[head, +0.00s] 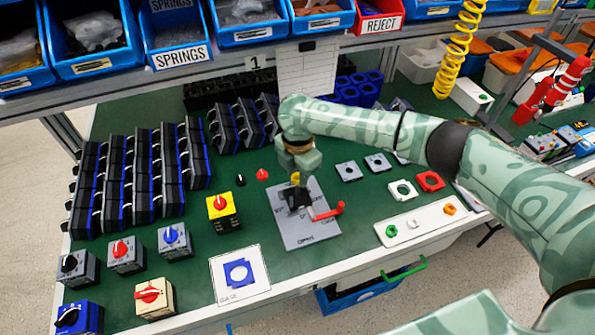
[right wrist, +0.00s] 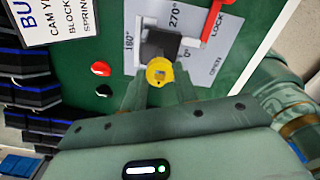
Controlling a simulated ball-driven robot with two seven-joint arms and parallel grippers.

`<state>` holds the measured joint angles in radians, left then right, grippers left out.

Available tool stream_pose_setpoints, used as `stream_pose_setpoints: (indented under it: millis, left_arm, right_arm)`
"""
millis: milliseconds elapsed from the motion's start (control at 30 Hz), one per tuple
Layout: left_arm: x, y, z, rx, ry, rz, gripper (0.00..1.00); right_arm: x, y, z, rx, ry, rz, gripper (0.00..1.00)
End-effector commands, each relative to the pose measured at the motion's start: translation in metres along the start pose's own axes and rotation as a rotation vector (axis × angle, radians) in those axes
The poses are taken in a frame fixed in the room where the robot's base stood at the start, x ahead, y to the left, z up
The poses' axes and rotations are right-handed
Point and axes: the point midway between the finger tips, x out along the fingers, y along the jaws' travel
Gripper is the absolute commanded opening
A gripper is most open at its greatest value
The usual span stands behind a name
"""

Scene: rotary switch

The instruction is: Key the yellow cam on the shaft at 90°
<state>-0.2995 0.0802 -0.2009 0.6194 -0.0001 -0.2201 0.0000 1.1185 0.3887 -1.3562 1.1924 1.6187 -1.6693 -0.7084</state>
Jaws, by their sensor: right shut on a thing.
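The yellow cam (right wrist: 160,70) is a small round piece with a hole, held between the fingertips of my right gripper (right wrist: 160,88). In the head view the cam (head: 295,178) shows as a small yellow spot under my right gripper (head: 298,172). Below it is a dark block fixture (head: 290,198) on a grey plate (head: 305,233). In the right wrist view, the plate (right wrist: 195,55) has 180°, 270° and 0° marks; I see no 90° mark. The cam overlaps the near edge of the block (right wrist: 158,45); I cannot tell whether it touches. The shaft is not clearly visible. My left gripper is out of view.
A red lever (head: 327,212) stands at the plate's right side. Red (head: 262,174) and black (head: 240,180) knobs lie to its left, near a yellow switch (head: 222,212). A white tray (head: 420,222) with small rings lies at the right. Bins line the back.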

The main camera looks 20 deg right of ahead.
Motion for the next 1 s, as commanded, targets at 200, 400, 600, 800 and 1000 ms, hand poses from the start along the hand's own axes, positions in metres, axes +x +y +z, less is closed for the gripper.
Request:
stream_pose_setpoints:
  millis: [200, 400, 600, 800, 1000]
  left_arm:
    - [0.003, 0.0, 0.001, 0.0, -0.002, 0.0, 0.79]
    - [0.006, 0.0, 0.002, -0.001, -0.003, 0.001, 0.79]
    - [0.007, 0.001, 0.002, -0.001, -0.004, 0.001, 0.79]
    - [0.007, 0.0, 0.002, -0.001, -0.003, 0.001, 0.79]
    - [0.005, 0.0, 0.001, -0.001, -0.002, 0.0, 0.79]
  right_arm:
    - [0.007, 0.0, 0.0, 0.0, 0.0, 0.0, 0.08]
    - [0.013, 0.0, 0.0, 0.0, 0.0, 0.0, 0.08]
    - [0.018, 0.0, 0.0, 0.0, 0.0, 0.0, 0.38]
    - [0.017, 0.0, 0.0, 0.0, 0.0, 0.0, 0.55]
    - [0.013, 0.0, 0.0, 0.0, 0.0, 0.001, 0.55]
